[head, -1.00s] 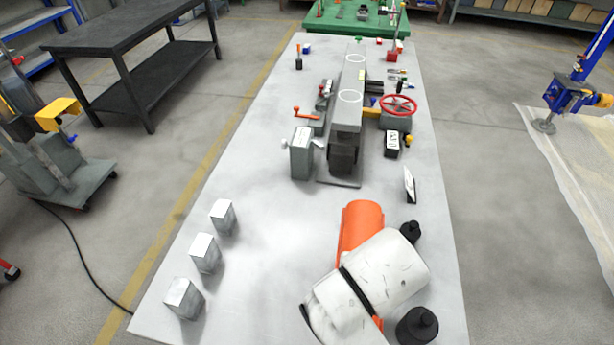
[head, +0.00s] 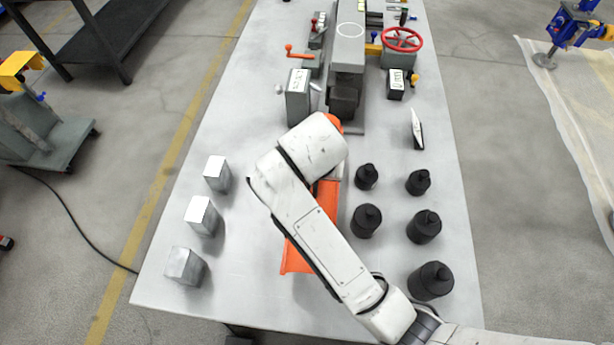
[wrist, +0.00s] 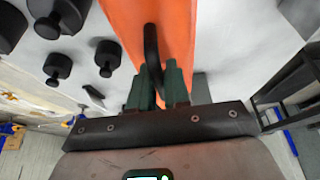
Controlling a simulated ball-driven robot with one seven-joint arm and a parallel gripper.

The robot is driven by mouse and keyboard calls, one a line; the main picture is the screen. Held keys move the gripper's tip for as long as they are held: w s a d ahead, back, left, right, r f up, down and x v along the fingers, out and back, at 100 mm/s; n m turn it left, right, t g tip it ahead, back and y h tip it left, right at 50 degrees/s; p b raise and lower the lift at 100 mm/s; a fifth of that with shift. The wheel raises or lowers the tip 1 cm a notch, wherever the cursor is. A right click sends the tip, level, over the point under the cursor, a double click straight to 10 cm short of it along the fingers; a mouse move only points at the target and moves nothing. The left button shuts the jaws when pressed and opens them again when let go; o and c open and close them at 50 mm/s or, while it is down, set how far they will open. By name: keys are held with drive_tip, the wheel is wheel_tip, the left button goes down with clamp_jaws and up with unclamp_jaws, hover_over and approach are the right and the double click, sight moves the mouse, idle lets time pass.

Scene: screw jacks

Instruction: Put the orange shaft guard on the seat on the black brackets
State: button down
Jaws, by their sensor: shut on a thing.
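The orange shaft guard (head: 297,256) is long and lies under my arm in the head view, mostly hidden by it. In the wrist view the guard (wrist: 172,30) runs up and away, with a dark handle (wrist: 151,48) on top. My gripper (wrist: 158,86) has green fingers shut on this handle. The fingers are hidden in the head view. Several black knobbed pieces (head: 424,226), perhaps the black brackets, stand in two columns right of the guard. They also show at the left of the wrist view (wrist: 58,66). I cannot tell whether the guard touches the table.
Several grey blocks (head: 203,215) stand in a column left of the guard on the pale table (head: 245,285). A small sign (head: 417,129) stands beyond the black pieces.

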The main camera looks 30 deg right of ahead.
drive_tip(key=w+f, duration=0.2)
drive_tip(key=f, duration=0.1)
drive_tip(key=w+f, duration=0.1)
drive_tip(key=shift+w+a+f, duration=0.15)
drive_tip(key=shift+w+a, duration=0.1)
drive_tip(key=shift+w, duration=0.05)
drive_tip(key=shift+f+p, duration=0.55)
drive_tip(key=shift+f, duration=0.95)
drive_tip(key=shift+f, duration=0.15)
drive_tip(key=c, duration=1.1)
unclamp_jaws()
drive_tip(key=shift+s, duration=0.1)
